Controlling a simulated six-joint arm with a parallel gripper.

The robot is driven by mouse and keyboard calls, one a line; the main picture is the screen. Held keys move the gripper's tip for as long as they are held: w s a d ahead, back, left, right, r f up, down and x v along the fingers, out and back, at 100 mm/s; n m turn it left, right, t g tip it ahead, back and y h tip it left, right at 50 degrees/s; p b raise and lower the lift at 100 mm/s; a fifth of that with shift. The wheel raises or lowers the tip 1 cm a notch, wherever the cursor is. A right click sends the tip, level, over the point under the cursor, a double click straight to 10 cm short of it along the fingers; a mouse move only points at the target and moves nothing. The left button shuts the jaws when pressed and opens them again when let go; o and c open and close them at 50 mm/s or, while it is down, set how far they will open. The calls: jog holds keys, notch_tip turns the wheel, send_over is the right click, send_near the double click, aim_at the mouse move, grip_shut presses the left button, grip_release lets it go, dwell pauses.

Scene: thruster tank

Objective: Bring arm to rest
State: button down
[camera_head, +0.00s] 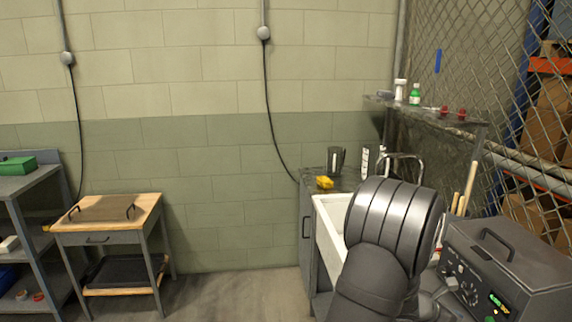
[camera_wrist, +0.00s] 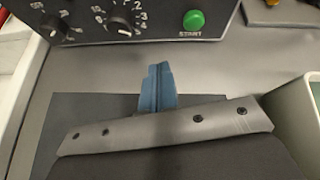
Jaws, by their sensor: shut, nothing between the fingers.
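My gripper (camera_wrist: 155,88) shows in the wrist view as two blue fingers pressed together, with nothing between them. It is over a light grey worktop (camera_wrist: 75,75), pointing toward a dark control panel (camera_wrist: 150,25) with dials and a green START button (camera_wrist: 194,19). The fingers appear apart from the panel. In the head view my arm's rounded metal link fills the lower right, in front of the sink, and my gripper is hidden there.
A dark machine (camera_head: 515,265) with a lit display stands right of my arm. A white sink (camera_head: 328,235) is at its left. A shelf (camera_head: 425,110) with small bottles is above. A wooden-topped table (camera_head: 150,212) stands left; the floor between is clear.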

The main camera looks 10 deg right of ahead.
aim_at(462, 292)
jog(key=shift+w+d+m+g+h, duration=0.3)
jog(key=shift+w+d+m+h, duration=0.5)
jog(key=shift+w+d+m, duration=0.25)
jog(key=shift+w+d+m+h, duration=0.6)
jog(key=shift+w+m+h, duration=0.15)
jog(key=shift+m, duration=0.3)
jog(key=shift+w+d+r+m+h, duration=0.15)
jog(key=shift+w+d+m+h, duration=0.05)
jog(key=shift+w+m+h, duration=0.25)
jog(key=shift+w+d+r+m+h, duration=0.15)
jog(key=shift+w+m+h, duration=0.15)
jog(key=shift+w+m, duration=0.2)
jog(key=shift+w+r+m, duration=0.1)
jog(key=shift+w+m, duration=0.05)
jog(key=shift+m, duration=0.1)
jog(key=shift+d+r, duration=0.1)
jog(key=shift+r, duration=0.05)
jog(key=s+a+n, duration=0.1)
jog(key=s+a, duration=0.1)
jog(key=a, duration=0.2)
jog(key=s+a+n+g, duration=0.1)
jog(key=s+a, duration=0.2)
jog(key=a, duration=0.2)
jog(key=s+a, duration=0.3)
jog(key=a, duration=0.1)
jog(key=shift+a+r+n+g, duration=0.15)
jog(key=shift+r+n+g, duration=0.05)
jog(key=shift+n+g, duration=0.2)
